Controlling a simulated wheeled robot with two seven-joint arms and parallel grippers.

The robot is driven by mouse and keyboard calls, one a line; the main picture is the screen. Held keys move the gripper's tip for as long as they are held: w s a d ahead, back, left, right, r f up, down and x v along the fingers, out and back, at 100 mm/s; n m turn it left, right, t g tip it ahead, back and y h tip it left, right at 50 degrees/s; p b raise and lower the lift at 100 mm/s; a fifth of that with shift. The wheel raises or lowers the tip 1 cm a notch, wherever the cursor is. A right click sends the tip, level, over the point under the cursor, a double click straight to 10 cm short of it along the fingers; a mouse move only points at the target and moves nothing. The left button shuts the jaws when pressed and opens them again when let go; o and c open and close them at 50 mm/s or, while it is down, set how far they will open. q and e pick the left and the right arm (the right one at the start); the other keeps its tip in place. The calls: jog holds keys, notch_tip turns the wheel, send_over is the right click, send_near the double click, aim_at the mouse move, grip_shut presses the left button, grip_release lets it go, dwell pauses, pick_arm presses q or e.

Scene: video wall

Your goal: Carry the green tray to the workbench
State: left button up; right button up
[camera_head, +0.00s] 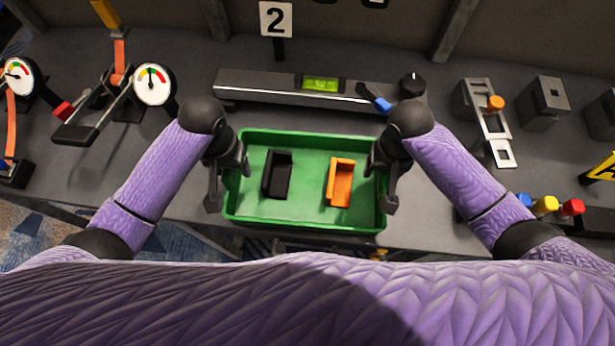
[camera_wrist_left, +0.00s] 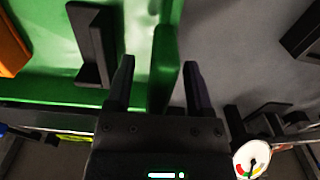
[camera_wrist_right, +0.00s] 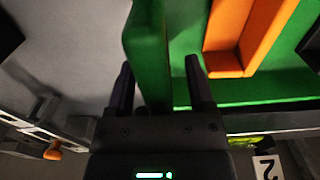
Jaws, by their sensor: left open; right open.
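The green tray (camera_head: 305,222) rests on the grey workbench (camera_head: 440,235) near its front edge. A black bracket-shaped part (camera_head: 277,174) and an orange one (camera_head: 340,183) lie in it. My left gripper (camera_head: 228,190) is at the tray's left end. In the left wrist view its open fingers (camera_wrist_left: 158,82) stand on either side of the tray wall (camera_wrist_left: 163,65). My right gripper (camera_head: 379,188) is at the right end. In the right wrist view its open fingers (camera_wrist_right: 158,80) also straddle the tray wall (camera_wrist_right: 146,50). Contact with the wall is not clear.
Behind the tray is a long grey level fixture (camera_head: 290,88) with a black knob, below a "2" sign (camera_head: 276,19). Gauges (camera_head: 153,85) and clamps stand at left. A grey latch fixture (camera_head: 486,110), blocks (camera_head: 544,102) and coloured knobs (camera_head: 546,205) stand at right.

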pick_arm(q)
jog(key=shift+f, duration=0.35)
pick_arm(e)
jog(key=shift+f, duration=0.35)
pick_arm(q)
grip_shut()
pick_arm(e)
grip_shut()
dwell(0.7)
